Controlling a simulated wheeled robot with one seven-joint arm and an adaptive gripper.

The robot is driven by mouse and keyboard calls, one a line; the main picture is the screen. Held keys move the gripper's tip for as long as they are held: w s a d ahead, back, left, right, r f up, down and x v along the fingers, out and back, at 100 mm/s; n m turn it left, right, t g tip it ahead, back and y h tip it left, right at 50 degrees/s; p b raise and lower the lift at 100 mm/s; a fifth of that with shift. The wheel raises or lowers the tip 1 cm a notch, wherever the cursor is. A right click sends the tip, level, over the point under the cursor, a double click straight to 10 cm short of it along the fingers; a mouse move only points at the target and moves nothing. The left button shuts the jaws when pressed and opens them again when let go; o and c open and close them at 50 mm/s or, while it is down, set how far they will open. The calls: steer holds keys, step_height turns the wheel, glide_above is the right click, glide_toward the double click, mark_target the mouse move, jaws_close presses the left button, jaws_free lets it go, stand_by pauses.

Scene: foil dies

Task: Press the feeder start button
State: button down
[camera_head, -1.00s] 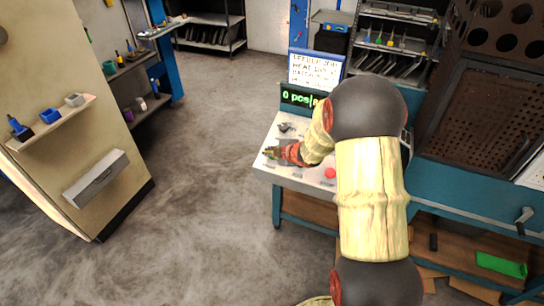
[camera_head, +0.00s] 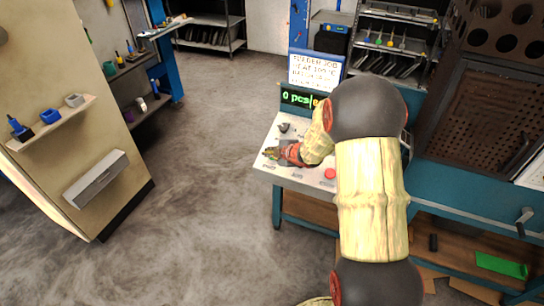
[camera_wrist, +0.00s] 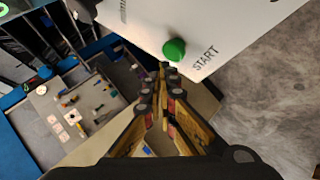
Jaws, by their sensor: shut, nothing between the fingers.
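The green START button (camera_wrist: 174,49) is a round cap on the white panel (camera_wrist: 215,25) in the wrist view, with the word START printed beside it. My gripper (camera_wrist: 163,68) has its fingertips together and empty. In that view the tips show just below and left of the button; I cannot tell whether they touch it. In the head view my gripper (camera_head: 274,153) is over the left part of the sloped console (camera_head: 268,170), where it partly hides the panel.
A red button (camera_head: 330,174) is on the console, right of my gripper. Behind stand a green-lettered display (camera_head: 297,97) reading "0 pcs" and a job sign (camera_head: 316,70). A perforated cabinet (camera_head: 485,110) is at the right. The floor left of the console is clear.

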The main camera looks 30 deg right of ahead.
steer(key=shift+f, duration=0.1)
steer(key=shift+d+f, duration=0.15)
steer(key=shift+f, duration=0.15)
steer(key=shift+w+d+f+b, duration=0.1)
steer(key=shift+w+f+b, duration=0.05)
steer(key=shift+f+b, duration=0.4)
stand_by(0.8)
steer(key=shift+r, duration=0.1)
steer(key=shift+s+a+r+p, duration=0.1)
steer(key=shift+a+r+p, duration=0.05)
steer(key=shift+r+p, duration=0.3)
steer(key=shift+s+a+r+p, duration=0.1)
steer(key=shift+r+p, duration=0.2)
steer(key=shift+r, duration=0.1)
